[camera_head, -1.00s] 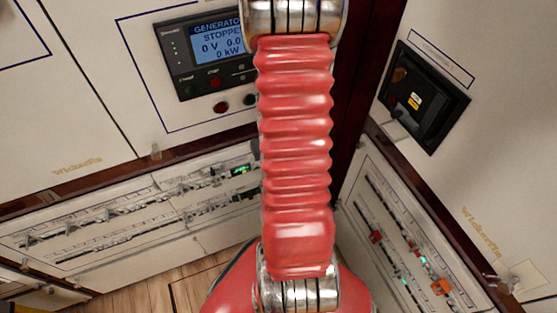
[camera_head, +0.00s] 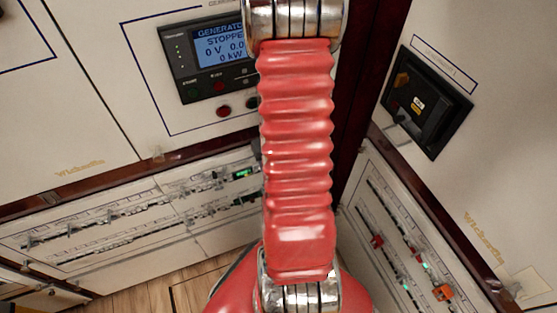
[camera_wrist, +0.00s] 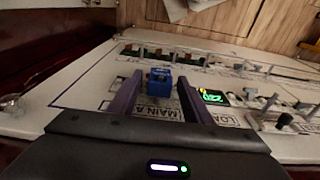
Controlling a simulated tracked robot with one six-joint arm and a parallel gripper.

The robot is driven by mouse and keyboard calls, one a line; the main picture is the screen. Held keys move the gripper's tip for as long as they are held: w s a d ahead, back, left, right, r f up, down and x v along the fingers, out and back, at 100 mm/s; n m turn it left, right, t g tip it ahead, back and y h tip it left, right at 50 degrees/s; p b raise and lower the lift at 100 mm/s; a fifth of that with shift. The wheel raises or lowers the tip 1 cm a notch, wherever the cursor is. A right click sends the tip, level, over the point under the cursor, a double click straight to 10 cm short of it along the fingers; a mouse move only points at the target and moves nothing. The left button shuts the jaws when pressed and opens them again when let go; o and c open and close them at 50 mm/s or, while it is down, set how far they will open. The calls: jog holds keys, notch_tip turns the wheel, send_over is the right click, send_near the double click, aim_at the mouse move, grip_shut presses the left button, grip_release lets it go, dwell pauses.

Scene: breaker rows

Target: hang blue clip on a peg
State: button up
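The blue clip (camera_wrist: 160,82) is on the white breaker panel (camera_wrist: 85,85) in the wrist view, just above the label "MAIN A". My gripper (camera_wrist: 160,78) has its two dark purple fingers on either side of the clip. A narrow gap shows on the right side of the clip, so the fingers look open around it; contact on the left is hard to tell. In the head view my red arm hides the gripper and the clip. A small fitting that may be a peg (camera_head: 157,153) shows on the cabinet rail.
A row of breakers (camera_wrist: 160,52) runs behind the clip. A lit green display (camera_wrist: 213,97) is close to the right finger. Grey switches (camera_wrist: 270,110) stand out further right. In the head view a generator screen (camera_head: 219,47) and a black switch box (camera_head: 425,98) flank my arm.

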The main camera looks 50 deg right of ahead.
dwell(0.3)
jog(key=shift+r, duration=0.2)
jog(key=r, duration=0.4)
jog(key=s+r, duration=0.1)
jog(key=r, duration=0.4)
jog(key=a+r, duration=0.1)
jog(key=r, duration=0.3)
jog(key=shift+s+r, duration=0.15)
jog(key=shift+s, duration=0.05)
dwell(1.3)
